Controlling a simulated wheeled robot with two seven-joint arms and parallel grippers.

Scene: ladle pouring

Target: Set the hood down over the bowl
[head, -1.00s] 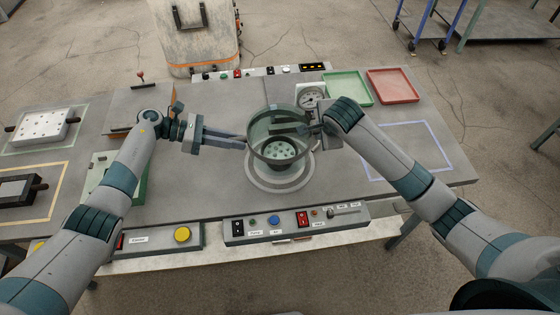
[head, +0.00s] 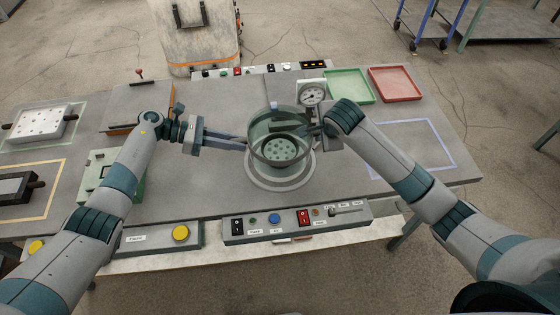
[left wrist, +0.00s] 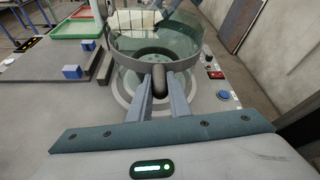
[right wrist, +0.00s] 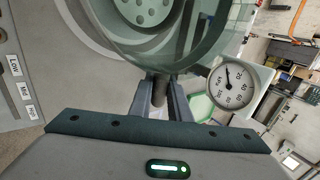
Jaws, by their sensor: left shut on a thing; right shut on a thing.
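The hood (head: 262,130) is a clear greenish cylinder with a dark rim, held upright between my grippers over the round grey ring on the table. The bowl (head: 281,149) shows through it as a dark round shape with a pale dotted disc inside; the hood's walls surround it in the picture. Whether the hood's lower edge touches the ring cannot be told. My left gripper (head: 243,144) is shut on a dark handle (left wrist: 160,82) at the hood's left side. My right gripper (head: 321,129) is shut on the opposite handle (right wrist: 160,88); its fingertips are partly hidden in the head view.
A round gauge (head: 312,93) stands close behind my right gripper. A green tray (head: 348,87) and a red tray (head: 394,84) lie at the back right. A control panel (head: 297,223) runs along the front edge. The blue-outlined area (head: 410,148) is clear.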

